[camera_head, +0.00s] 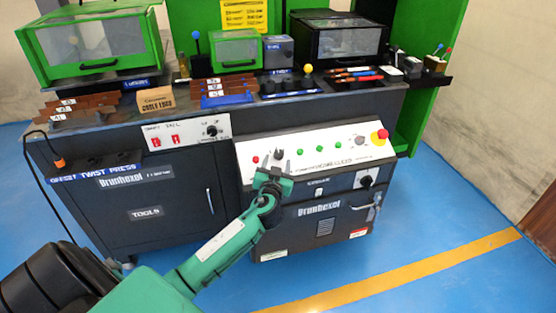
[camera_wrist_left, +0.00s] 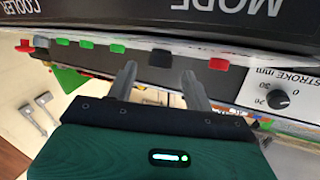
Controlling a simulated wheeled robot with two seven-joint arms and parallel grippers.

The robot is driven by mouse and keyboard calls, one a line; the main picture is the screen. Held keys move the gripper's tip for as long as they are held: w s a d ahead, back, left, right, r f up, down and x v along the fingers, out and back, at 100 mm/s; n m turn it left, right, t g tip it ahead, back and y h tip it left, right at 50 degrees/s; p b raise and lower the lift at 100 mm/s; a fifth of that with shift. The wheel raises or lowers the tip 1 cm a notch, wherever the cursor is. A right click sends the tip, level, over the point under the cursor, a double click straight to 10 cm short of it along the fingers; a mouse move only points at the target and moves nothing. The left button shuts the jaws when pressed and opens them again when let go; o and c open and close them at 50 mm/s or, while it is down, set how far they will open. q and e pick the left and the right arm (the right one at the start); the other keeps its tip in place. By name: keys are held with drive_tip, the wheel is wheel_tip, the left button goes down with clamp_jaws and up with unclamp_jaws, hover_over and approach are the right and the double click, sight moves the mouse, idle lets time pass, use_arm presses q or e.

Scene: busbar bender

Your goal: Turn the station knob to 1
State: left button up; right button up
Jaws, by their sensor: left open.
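A black knob (camera_head: 278,155) stands on the white sloped panel (camera_head: 330,148) of the right-hand machine, between a red button and a row of green buttons. Its label is too small to read, so I cannot confirm it is the station knob. My left gripper (camera_head: 273,180) is open and empty just below and in front of this knob. In the left wrist view, which is upside down, the black knob (camera_wrist_left: 160,58) lies beyond the gap between the spread fingertips of my left gripper (camera_wrist_left: 158,76); I see no contact. My right gripper is not in view.
A red button (camera_head: 255,159) is close left of the knob, a green button (camera_head: 300,152) close right. A red emergency stop (camera_head: 379,137) is at the panel's right end. Another black knob (camera_head: 366,181) is on the machine front. The stroke knob (camera_wrist_left: 277,99) shows in the wrist view.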

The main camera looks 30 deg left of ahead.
sight(279, 155)
use_arm(q)
drive_tip(key=shift+x, duration=1)
drive_tip(key=shift+w+a, duration=0.1)
drive_tip(key=shift+w, duration=0.2)
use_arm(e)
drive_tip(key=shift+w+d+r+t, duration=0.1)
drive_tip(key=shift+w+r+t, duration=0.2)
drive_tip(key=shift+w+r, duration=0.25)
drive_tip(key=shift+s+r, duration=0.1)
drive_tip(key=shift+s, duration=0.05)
use_arm(q)
drive_tip(key=c, duration=1)
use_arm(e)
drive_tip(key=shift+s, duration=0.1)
